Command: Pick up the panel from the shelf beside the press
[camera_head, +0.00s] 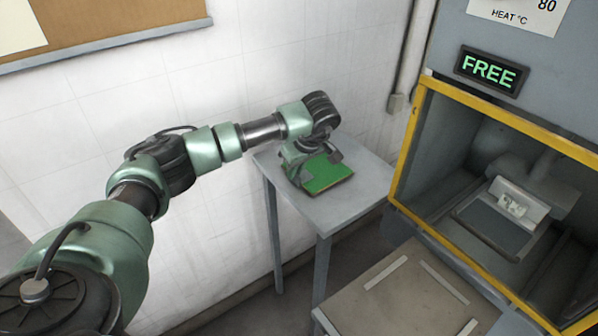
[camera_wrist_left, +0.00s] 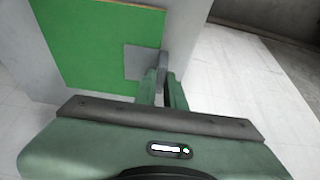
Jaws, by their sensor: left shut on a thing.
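The green panel (camera_head: 328,174) lies flat on the small grey shelf table (camera_head: 345,205) to the left of the press (camera_head: 440,150). My left gripper (camera_head: 306,172) is at the panel's left side and shut on it. In the left wrist view the panel (camera_wrist_left: 95,50) fills the upper left, and the gripper's fingers (camera_wrist_left: 160,88) meet its edge at a grey patch. I cannot tell whether the panel is lifted off the shelf. Part of the panel is hidden under the gripper. My right gripper is not in view.
The press has a yellow-framed opening and a lit FREE sign (camera_head: 491,71). A low grey surface with pale strips (camera_head: 400,295) stands in front of it. A white tiled wall (camera_head: 230,90) is behind the shelf, with a pipe between wall and press.

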